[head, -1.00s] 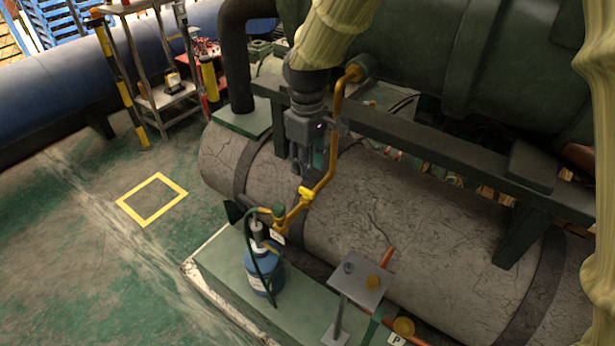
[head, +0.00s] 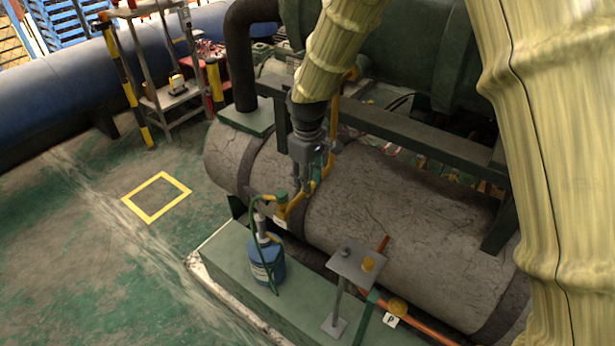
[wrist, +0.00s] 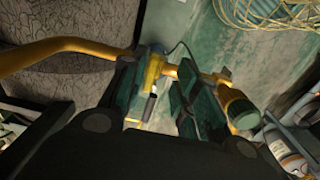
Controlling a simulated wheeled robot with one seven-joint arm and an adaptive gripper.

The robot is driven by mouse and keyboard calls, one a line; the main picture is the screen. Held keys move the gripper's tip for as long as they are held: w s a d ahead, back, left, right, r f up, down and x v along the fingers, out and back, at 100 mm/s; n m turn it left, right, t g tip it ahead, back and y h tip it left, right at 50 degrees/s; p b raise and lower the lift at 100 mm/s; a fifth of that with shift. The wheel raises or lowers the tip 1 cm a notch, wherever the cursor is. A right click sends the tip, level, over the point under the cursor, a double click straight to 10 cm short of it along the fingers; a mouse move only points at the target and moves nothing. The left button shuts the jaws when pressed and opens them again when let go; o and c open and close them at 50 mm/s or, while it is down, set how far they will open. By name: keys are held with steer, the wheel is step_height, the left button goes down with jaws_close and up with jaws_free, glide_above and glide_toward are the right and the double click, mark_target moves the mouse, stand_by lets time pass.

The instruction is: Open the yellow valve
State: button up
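The yellow valve (wrist: 153,72) sits on the yellow pipe (wrist: 65,46) that runs along the cracked grey tank. In the wrist view its handle lies between the two fingers of my gripper (wrist: 155,97), with a gap to the right finger; contact on the left is unclear. In the head view my gripper (head: 305,183) is at the pipe, pointing down, and hides most of the valve. The fingers are apart.
A blue canister (head: 268,264) with a green hose stands on the green plinth below. A green-capped fitting (wrist: 240,106) is right of the fingers. A grey bracket plate (head: 356,262) stands nearby. The floor at left, with a yellow square (head: 157,198), is clear.

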steer(key=shift+w+f, duration=0.65)
steer(key=shift+w, duration=0.15)
jaws_close()
steer(key=shift+s+r, duration=0.15)
steer(key=shift+r, duration=0.1)
steer(key=shift+n, duration=0.3)
steer(key=n+p, duration=0.1)
steer(key=n, duration=0.1)
steer(key=shift+r+n, duration=0.1)
steer(key=shift+n, duration=0.2)
steer(key=n+p, duration=0.1)
steer(key=n, duration=0.2)
steer(key=shift+n+p, duration=0.3)
steer(key=shift+n, duration=0.1)
steer(key=n+p, duration=0.1)
steer(key=n, duration=0.3)
steer(key=shift+p, duration=0.3)
steer(key=shift+n+p, duration=0.7)
steer(key=shift+n, duration=1.3)
